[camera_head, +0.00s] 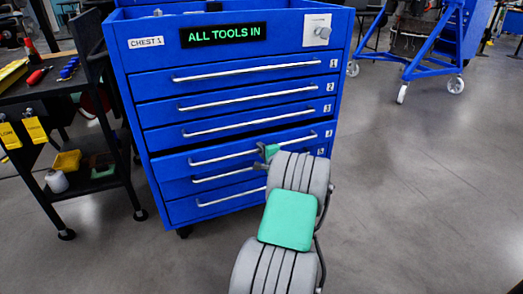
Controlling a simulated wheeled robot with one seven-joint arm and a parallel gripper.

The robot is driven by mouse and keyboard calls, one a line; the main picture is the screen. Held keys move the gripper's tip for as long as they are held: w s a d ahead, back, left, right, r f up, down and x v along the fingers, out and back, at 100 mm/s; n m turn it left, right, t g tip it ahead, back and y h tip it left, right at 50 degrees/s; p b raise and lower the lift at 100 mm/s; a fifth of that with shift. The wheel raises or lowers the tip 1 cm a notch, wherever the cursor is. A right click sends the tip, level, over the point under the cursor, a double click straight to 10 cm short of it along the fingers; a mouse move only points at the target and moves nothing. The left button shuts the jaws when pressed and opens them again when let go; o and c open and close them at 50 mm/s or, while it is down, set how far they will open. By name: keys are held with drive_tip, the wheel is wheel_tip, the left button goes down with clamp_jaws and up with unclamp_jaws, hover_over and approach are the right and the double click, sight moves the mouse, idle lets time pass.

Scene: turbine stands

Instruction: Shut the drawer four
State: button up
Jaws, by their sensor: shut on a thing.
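A blue tool chest (150,160) labelled CHEST 1 stands in the middle left, with several numbered drawers and long silver handles. Drawer four (177,169) stands out a little from the chest front, with a dark gap above it. Its handle (222,157) runs across its front. My gripper (268,151) is at the right part of that handle and is shut on it. My grey and green arm hides the right end of the lower drawers and part of the gripper.
A black cart (70,107) with tools, yellow tags and a lower shelf stands left of the chest. A blue wheeled frame (432,70) stands at the back right. The grey floor to the right is clear.

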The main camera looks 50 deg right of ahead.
clamp_jaws()
drive_tip(key=shift+w, duration=0.1)
idle(0.8)
